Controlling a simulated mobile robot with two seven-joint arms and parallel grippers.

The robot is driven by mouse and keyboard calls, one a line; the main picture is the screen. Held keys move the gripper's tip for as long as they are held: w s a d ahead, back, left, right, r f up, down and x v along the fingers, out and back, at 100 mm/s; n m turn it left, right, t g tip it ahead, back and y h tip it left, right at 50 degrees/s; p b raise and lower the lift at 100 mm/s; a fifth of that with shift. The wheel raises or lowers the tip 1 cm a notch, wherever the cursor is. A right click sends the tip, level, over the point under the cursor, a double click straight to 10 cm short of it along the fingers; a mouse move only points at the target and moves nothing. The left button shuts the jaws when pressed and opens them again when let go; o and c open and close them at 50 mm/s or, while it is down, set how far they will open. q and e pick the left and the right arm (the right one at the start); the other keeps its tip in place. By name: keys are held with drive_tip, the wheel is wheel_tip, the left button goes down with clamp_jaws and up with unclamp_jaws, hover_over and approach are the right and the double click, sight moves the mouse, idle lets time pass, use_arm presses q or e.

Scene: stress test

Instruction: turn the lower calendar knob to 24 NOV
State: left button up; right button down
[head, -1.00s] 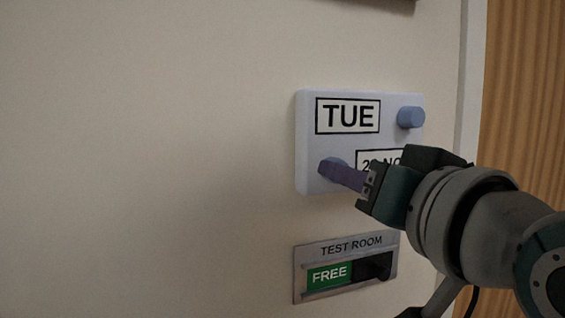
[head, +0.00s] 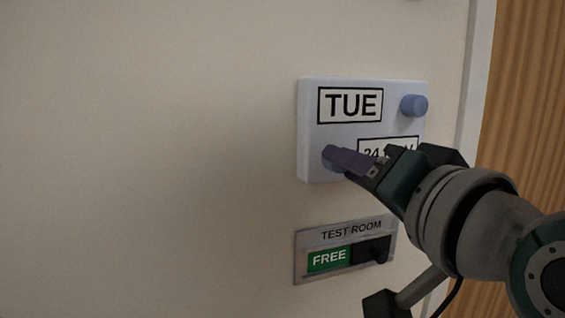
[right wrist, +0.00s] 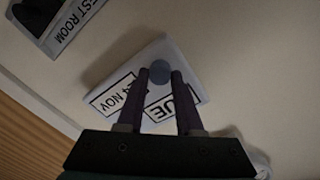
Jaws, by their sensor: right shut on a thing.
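The pale calendar box (head: 310,115) is on the wall. Its upper window (head: 350,104) reads TUE, with a blue upper knob (head: 413,105) to its right. The lower knob (head: 328,158) is blue, at the box's lower left. My right gripper (head: 338,158) is shut on it, one purple finger on each side; the knob also shows in the right wrist view (right wrist: 160,71). The lower window (head: 402,147) is partly covered by the gripper in the head view. In the right wrist view, the lower window (right wrist: 114,97) reads 24 NOV. My left gripper is not in view.
Below the box is a TEST ROOM sign (head: 350,231) with a green FREE panel and a dark slider knob (head: 376,254). A white frame edge and wood panel (head: 520,80) are at the right. The wall left of the box is bare.

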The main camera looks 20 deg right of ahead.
drive_tip(key=c, duration=0.6)
unclamp_jaws()
drive_tip(key=shift+o, duration=0.2)
drive_tip(key=s, duration=1)
drive_tip(key=shift+d+r, duration=0.15)
drive_tip(key=shift+d, duration=0.05)
